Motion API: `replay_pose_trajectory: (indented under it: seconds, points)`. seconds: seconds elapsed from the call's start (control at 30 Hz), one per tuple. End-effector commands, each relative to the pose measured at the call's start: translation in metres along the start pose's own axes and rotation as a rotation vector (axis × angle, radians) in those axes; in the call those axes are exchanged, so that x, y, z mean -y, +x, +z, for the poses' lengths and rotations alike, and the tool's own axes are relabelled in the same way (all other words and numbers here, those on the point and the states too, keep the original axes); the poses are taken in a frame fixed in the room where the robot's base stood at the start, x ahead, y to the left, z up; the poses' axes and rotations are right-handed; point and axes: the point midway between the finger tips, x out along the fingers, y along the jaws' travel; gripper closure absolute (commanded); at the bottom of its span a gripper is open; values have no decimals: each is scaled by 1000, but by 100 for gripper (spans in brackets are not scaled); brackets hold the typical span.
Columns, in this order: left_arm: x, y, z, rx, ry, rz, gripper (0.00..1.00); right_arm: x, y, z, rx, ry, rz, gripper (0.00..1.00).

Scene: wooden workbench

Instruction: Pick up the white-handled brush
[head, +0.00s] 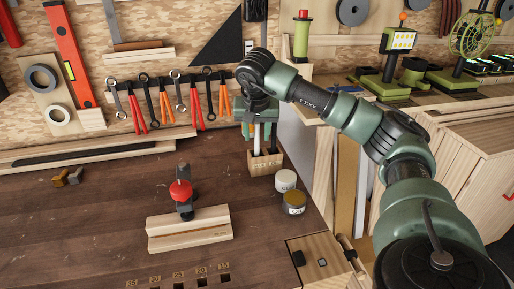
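A small wooden holder (264,164) stands at the right rear edge of the workbench with upright handles in it. A white handle (257,139), which looks like that of the white-handled brush, rises from it; its upper end is hidden by my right gripper. A dark handle stands just to its right. My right gripper (258,126) points down over the holder, around or just in front of the handle tops. Its fingers are too small and overlapped to show whether they are open or shut on the handle. My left gripper is not in view.
Two small jars, one white-lidded (286,180) and one amber (294,203), stand just in front of the holder. A wooden block with a red-knobbed tool (190,236) stands left of them. Pliers and wrenches hang on the wall behind. The bench's left middle is mostly clear.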

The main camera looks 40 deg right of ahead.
Motion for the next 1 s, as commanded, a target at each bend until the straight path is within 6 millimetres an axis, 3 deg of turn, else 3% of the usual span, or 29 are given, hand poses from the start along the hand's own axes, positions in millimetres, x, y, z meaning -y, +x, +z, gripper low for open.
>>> replay_pose_trajectory:
  seconds: [0.2, 0.43, 0.6, 1.0]
  points:
    - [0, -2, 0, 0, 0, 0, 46, -1, 24, 0, 0, 0, 0, 61]
    - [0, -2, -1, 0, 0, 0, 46, 0, 25, 0, -1, 0, -1, 61]
    - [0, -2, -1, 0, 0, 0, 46, 0, 25, 0, -1, 0, -1, 100]
    - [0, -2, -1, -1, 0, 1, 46, 0, 22, -1, -1, 0, -2, 100]
